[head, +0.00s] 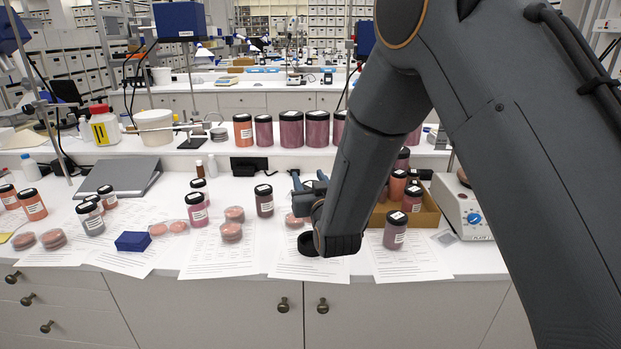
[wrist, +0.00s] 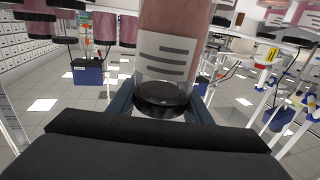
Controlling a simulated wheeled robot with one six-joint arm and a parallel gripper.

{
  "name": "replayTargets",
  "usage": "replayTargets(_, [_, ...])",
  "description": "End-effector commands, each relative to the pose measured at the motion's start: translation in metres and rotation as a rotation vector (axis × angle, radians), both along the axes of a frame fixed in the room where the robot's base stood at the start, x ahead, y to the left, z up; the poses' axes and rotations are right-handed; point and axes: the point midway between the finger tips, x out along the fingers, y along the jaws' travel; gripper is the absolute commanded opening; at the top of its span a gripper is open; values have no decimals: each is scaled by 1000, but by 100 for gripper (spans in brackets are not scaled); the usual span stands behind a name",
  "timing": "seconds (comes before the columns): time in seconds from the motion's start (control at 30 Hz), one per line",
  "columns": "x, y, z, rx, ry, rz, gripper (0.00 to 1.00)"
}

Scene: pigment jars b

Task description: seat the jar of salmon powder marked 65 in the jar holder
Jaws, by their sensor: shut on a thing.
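My gripper (head: 311,190) is above the front of the bench, its blue fingers partly hidden by my wrist. In the wrist view, its fingers (wrist: 165,106) are shut on a clear jar (wrist: 177,60) of dull pink powder, near its black lid. That view looks upside down. A white label with dark bars shows on this jar; I cannot read a number. In the head view the held jar is hidden behind my arm. A black ring-like piece (head: 307,243), perhaps the jar holder, sits on a paper beside my wrist, partly covered by it.
A dark-lidded jar (head: 264,201) stands left of my gripper, another (head: 395,230) to its right. A cardboard tray (head: 428,215) holds jars, beside a white device (head: 463,210). A blue block (head: 133,241) and pink dishes (head: 231,231) lie left. Larger jars (head: 291,129) line the shelf.

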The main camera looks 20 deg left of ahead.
Motion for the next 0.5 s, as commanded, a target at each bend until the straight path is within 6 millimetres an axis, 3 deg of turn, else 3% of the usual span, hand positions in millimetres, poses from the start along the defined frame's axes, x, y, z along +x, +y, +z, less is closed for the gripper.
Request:
replayTargets(0.27, [0,-1,0,2,-1,3,6])
replayTargets(0.5, [0,-2,-16,0,1,2,6])
